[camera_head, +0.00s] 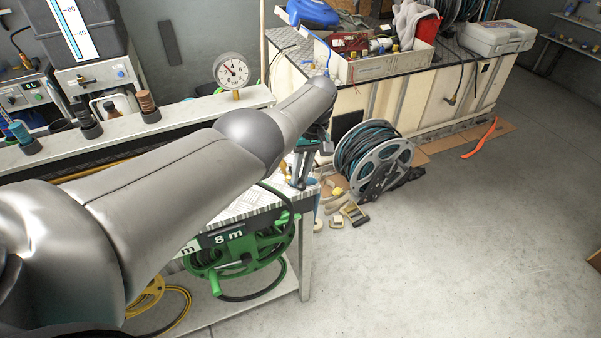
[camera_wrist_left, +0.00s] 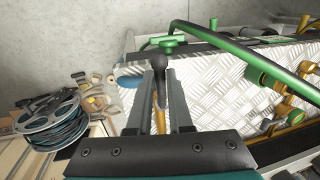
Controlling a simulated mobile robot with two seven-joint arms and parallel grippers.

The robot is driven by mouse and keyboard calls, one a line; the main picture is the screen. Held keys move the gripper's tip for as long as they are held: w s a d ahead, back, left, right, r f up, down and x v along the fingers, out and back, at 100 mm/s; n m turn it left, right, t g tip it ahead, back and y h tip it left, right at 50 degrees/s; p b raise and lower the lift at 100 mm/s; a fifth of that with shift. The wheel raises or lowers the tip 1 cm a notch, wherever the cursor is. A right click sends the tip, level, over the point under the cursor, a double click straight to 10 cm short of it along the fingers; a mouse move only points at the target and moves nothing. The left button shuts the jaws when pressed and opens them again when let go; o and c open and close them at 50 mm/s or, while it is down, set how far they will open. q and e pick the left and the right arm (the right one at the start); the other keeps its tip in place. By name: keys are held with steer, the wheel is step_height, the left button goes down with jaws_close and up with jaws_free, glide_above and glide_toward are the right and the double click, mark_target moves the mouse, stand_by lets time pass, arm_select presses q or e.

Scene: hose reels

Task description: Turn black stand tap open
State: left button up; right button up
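In the left wrist view, a black rounded handle (camera_wrist_left: 156,66), which looks like the black stand tap, shows at the tips of my left gripper (camera_wrist_left: 163,82). A brass-coloured part shows below it between the fingers. The two fingers are parallel with a gap between them; I cannot tell whether either touches the handle. In the head view my left gripper (camera_head: 301,168) points down at the right end of the metal-topped bench (camera_head: 262,200), and the tap is not clearly seen there. My right gripper is not in view.
A green tap handle (camera_wrist_left: 172,41) and a green hose (camera_wrist_left: 225,49) are close beyond the fingers. A grey hose reel (camera_head: 383,168) stands on the floor to the right. A green reel (camera_head: 240,254) hangs under the bench. The floor at right is mostly clear.

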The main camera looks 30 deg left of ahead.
arm_select(q)
steer(key=o, duration=0.5)
steer(key=shift+c, duration=0.2)
step_height(320, 180, up, 15)
steer(key=w+d+p, duration=0.2)
steer(key=p, duration=0.1)
steer(key=shift+w, duration=0.15)
